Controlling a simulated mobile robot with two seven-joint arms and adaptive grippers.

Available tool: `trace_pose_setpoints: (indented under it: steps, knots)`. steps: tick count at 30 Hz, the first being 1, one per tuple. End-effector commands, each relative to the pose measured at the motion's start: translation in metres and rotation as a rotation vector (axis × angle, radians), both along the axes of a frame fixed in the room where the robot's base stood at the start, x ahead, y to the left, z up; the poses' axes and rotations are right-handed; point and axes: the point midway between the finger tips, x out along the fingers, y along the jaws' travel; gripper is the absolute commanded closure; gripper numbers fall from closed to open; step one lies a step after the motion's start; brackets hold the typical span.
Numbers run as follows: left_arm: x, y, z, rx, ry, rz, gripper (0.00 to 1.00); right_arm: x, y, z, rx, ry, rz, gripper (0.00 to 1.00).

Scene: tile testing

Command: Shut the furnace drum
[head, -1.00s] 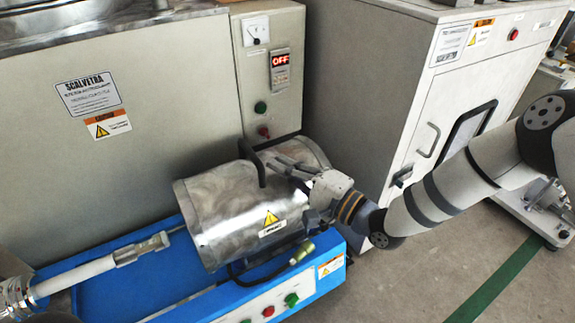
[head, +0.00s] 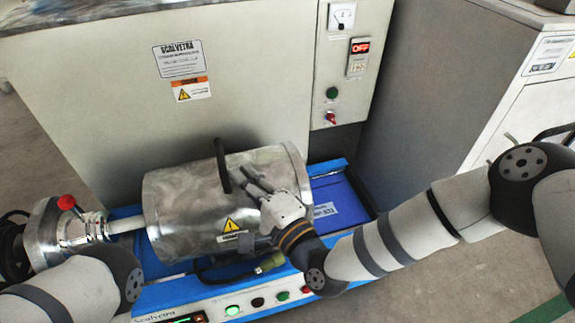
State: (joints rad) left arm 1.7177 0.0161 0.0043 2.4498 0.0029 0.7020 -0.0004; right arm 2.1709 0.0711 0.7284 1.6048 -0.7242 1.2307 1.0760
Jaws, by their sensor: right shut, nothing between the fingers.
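The furnace drum (head: 180,205) is a shiny metal cylinder lying on its side on the blue base. Its black handle (head: 222,168) stands up from the top. A white and metal tube (head: 125,225) runs from the drum's left end to a round metal flange (head: 42,235); a short stretch shows between them. My right gripper (head: 252,183) is shut and empty over the front right of the drum, just right of the handle. I cannot tell whether it touches the drum.
A cable plug (head: 268,263) lies in front of the drum. The large grey cabinet (head: 110,110) closes off the back.

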Motion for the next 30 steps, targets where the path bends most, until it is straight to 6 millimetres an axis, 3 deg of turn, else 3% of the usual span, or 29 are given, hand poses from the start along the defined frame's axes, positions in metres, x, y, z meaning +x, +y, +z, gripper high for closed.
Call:
trace_pose_setpoints:
  steps: [3, 10, 30]
  knots:
    - [-0.001, 0.000, -0.001, 0.000, 0.004, 0.000, 1.00, -0.011, 0.026, -0.001, 0.002, 0.002, 0.005, 1.00]
    - [-0.002, 0.000, -0.003, 0.000, 0.008, -0.001, 1.00, -0.020, 0.054, -0.001, 0.001, 0.002, 0.001, 1.00]
    - [-0.002, 0.000, -0.004, 0.000, 0.011, -0.001, 1.00, -0.023, 0.063, -0.001, 0.000, 0.001, 0.004, 1.00]
